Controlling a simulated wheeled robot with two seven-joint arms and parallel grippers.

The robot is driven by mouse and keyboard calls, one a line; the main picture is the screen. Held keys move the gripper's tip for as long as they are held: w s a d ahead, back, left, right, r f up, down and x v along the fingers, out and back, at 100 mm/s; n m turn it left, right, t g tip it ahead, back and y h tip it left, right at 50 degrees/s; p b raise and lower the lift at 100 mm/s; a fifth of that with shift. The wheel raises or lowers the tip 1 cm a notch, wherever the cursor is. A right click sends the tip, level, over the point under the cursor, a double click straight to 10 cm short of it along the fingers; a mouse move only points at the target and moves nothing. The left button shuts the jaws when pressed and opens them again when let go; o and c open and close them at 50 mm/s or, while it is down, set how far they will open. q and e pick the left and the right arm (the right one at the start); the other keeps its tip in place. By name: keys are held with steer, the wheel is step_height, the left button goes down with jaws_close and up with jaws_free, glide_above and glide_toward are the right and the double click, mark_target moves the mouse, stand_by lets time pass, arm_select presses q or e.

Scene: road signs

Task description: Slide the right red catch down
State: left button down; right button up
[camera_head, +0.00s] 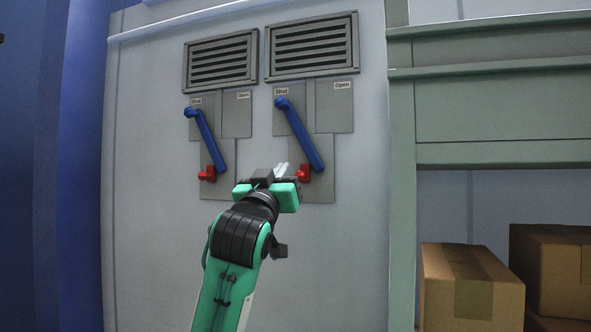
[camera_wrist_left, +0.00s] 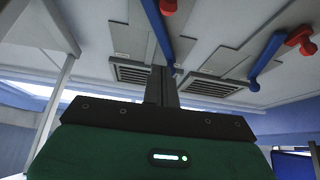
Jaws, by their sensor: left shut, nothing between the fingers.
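The right red catch (camera_head: 304,173) sits low on the right grey plate, beside the lower end of the right blue lever (camera_head: 300,134). In the left wrist view this catch (camera_wrist_left: 168,6) is at the top edge, partly cut off. My left gripper (camera_head: 281,170) is shut and empty, its pale fingertips just left of the right catch. Contact with it cannot be told. The closed fingers (camera_wrist_left: 161,87) also show in the left wrist view. My right gripper is not in view.
A left red catch (camera_head: 207,174) and left blue lever (camera_head: 206,140) are on the neighbouring plate. Vents (camera_head: 312,46) are above, with "Shut" and "Open" labels below them. A green-grey shelf (camera_head: 500,98) and cardboard boxes (camera_head: 470,286) stand at the right.

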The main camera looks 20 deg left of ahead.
arm_select(q)
step_height(320, 180, up, 6)
steer(key=p, duration=0.7)
glide_above(303, 173)
steer(key=s+a, duration=0.1)
steer(key=s, duration=0.2)
steer(key=f+p, duration=0.1)
steer(key=f, duration=0.1)
steer(key=w+f+p, duration=0.1)
steer(key=f, duration=0.2)
steer(key=shift+f, duration=0.1)
step_height(303, 173, down, 5)
steer(key=b, duration=0.4)
